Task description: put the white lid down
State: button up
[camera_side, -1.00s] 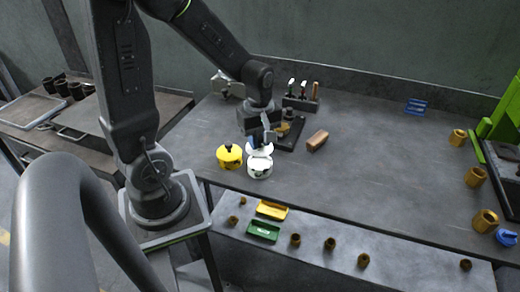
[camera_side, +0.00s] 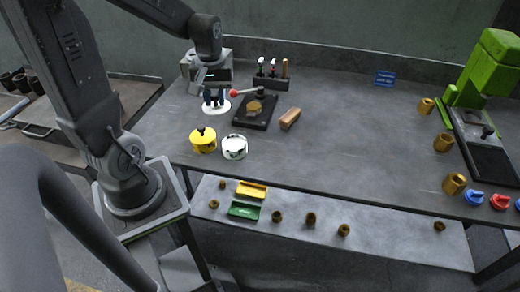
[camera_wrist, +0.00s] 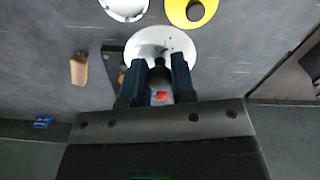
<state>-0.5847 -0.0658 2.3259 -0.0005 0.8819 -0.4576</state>
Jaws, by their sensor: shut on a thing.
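My gripper (camera_side: 214,98) is shut on the dark knob of the white lid (camera_side: 215,108), back left on the bench. In the wrist view the fingers (camera_wrist: 160,75) close on the knob and the lid (camera_wrist: 175,38) shows as a white disc beyond them. I cannot tell whether the lid touches the bench. The open white pot (camera_side: 235,150) stands apart from it, nearer the front edge; its rim also shows in the wrist view (camera_wrist: 125,14). The yellow pot (camera_side: 203,145) with a black knob stands left of the white pot.
Right of the lid is a dark fixture plate (camera_side: 248,118) with a red-ended lever (camera_side: 234,92). A wooden block (camera_side: 290,118) and a tool rack (camera_side: 270,82) are near it. A grey device (camera_side: 206,70) stands behind. The bench middle is clear; a green press (camera_side: 485,75) stands right.

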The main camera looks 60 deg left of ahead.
jog(key=w+d+f+m, duration=0.2)
jog(key=w+d+m, duration=0.1)
send_over(269, 160)
notch_tip(269, 160, down, 6)
jog(key=shift+a+f, duration=0.1)
jog(key=shift+f, duration=2.05)
jog(key=shift+f, duration=0.15)
jog(key=o, duration=0.9)
